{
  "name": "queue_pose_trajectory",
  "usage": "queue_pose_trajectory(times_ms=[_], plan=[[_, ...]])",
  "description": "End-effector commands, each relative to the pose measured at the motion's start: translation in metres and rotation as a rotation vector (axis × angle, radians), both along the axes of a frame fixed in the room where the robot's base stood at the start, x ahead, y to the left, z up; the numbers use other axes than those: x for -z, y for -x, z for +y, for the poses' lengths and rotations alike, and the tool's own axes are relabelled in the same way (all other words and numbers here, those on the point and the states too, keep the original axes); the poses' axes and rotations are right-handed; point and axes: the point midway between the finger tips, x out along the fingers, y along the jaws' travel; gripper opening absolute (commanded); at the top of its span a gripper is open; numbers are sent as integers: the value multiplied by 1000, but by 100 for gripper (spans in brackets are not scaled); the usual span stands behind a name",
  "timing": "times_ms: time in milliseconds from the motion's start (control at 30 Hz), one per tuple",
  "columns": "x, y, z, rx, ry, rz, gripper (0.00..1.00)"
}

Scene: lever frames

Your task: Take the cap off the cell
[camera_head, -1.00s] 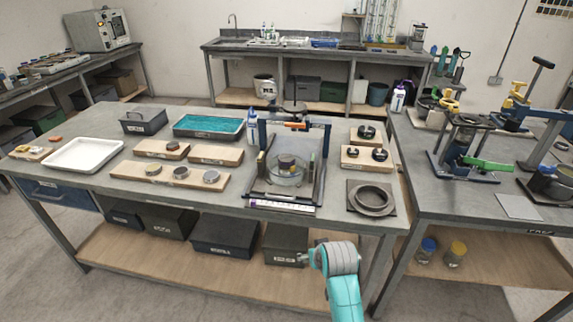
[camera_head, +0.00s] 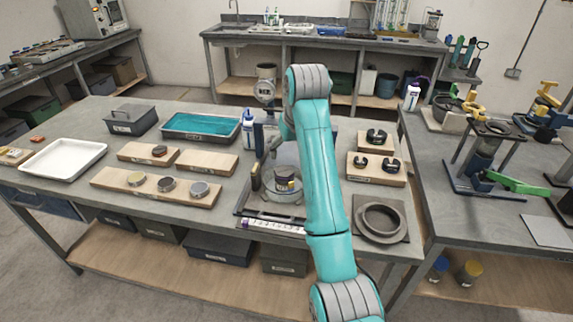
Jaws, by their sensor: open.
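The cell (camera_head: 284,184) stands inside the press-like frame (camera_head: 242,207) on the main bench, in a clear round vessel or dish. It is small, dark and round with a pale band. The dark top that looks like its cap (camera_head: 284,172) is on it. My teal arm rises in front of the frame and hides its right side and top bar. My gripper (camera_head: 268,152) is small and dark, pointing down beside the arm, above and left of the cell. It is open and seems apart from the cap; its fingers are hard to make out.
Left of the frame are wooden boards (camera_head: 112,180) with round discs, a teal-lined tray (camera_head: 200,123) and a white tray (camera_head: 62,159). To the right are a ring on a square plate (camera_head: 381,221) and boards with dark clamps (camera_head: 376,178).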

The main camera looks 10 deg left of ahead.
Motion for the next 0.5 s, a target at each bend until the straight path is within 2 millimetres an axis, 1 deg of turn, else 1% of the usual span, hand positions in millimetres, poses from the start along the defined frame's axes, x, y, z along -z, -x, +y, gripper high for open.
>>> queue_pose_trajectory(times_ms=[300, 500], plan=[[40, -14, 8, 0, 1, 3, 85], [52, -18, 10, 0, 0, 1, 85]])
